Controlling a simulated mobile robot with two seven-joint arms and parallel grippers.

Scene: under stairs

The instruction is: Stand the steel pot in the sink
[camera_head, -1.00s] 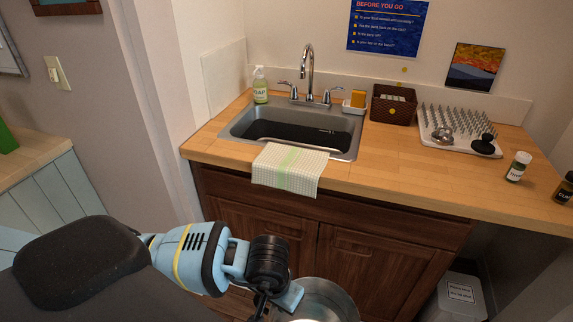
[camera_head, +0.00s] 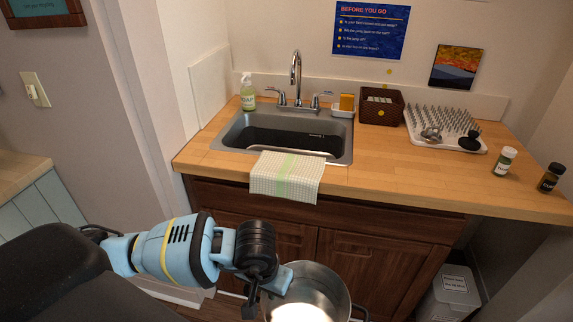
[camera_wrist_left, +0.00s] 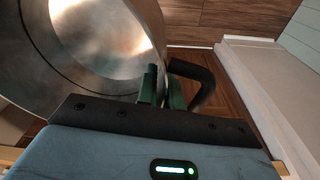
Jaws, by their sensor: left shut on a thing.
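The steel pot (camera_head: 318,276) is at the bottom of the head view, in front of the cabinet and below the counter's height, with its open top facing up. My left gripper (camera_head: 272,288) is shut on the pot at its near left side. In the left wrist view, the pot (camera_wrist_left: 110,40) fills the upper left, and the gripper's green fingers (camera_wrist_left: 160,90) are at its rim beside a dark handle (camera_wrist_left: 195,85). The sink (camera_head: 341,148) is set in the counter and its dark basin looks empty of pots. My right gripper is out of view.
A checked towel (camera_head: 287,177) hangs over the sink's front edge. A drying rack (camera_head: 440,130) and two jars are to the right.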

